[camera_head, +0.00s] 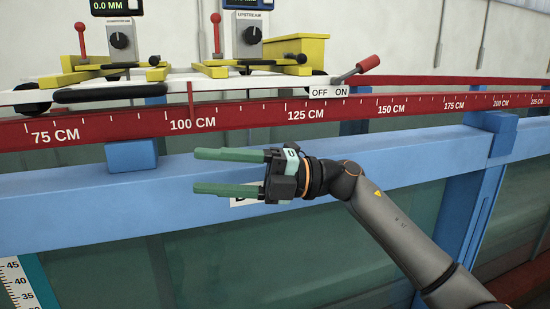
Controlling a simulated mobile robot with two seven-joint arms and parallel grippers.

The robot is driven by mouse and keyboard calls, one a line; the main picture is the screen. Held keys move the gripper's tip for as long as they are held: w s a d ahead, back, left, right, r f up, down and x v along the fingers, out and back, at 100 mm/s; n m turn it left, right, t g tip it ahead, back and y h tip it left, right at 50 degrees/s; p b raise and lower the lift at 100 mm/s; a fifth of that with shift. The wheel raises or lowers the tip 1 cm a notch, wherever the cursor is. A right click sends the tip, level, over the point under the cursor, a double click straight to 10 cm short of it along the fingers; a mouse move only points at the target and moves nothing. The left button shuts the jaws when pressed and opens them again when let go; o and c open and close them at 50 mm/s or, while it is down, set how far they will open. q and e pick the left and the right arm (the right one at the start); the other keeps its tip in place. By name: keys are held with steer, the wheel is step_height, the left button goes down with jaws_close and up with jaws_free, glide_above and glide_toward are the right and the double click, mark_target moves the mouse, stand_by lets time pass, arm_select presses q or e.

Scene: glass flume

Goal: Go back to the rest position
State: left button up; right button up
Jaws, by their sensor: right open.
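My right gripper (228,172) is in the middle of the head view, its arm coming in from the lower right. Its two green fingers point left and stand apart, with nothing between them. It is in front of the blue beam (60,205) of the flume, below the red scale rail. I cannot tell how far it is from the beam. It partly covers a white label on the beam. My left gripper is not in view.
A red rail with a centimetre scale (250,113) runs across the flume. Above it is a white carriage (205,88) with yellow blocks, dials and red-knobbed levers. An OFF/ON switch (330,91) has a red-handled lever (368,64). Glass panels (330,235) lie below the beam.

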steer(key=w+d+f+m+t+h, duration=0.1)
steer(key=d+f+m+t+h, duration=0.2)
steer(key=d+f+m+t, duration=0.5)
steer(key=w+d+f+m+t+h, duration=0.1)
steer(key=f+m+t+h, duration=0.35)
steer(key=f+m, duration=0.8)
steer(key=w+d+f+m+t+h, duration=0.2)
steer(key=d+f+m+t, duration=0.3)
steer(key=f+m+t, duration=0.5)
steer(key=s+d+f+m+g+h, duration=0.2)
steer(key=s+d+f+g, duration=0.1)
steer(key=s+f, duration=0.5)
steer(key=s+d+f+m+g+h, duration=0.3)
steer(key=s+d+f, duration=0.2)
steer(key=s+f, duration=0.3)
steer(key=s+d+f+m+g+h, duration=0.2)
steer(key=s+d+f+g, duration=0.1)
steer(key=s+f, duration=0.6)
steer(key=shift+d+f+g+h, duration=0.35)
steer(key=shift+d+f+g, duration=0.1)
steer(key=shift+f, duration=0.35)
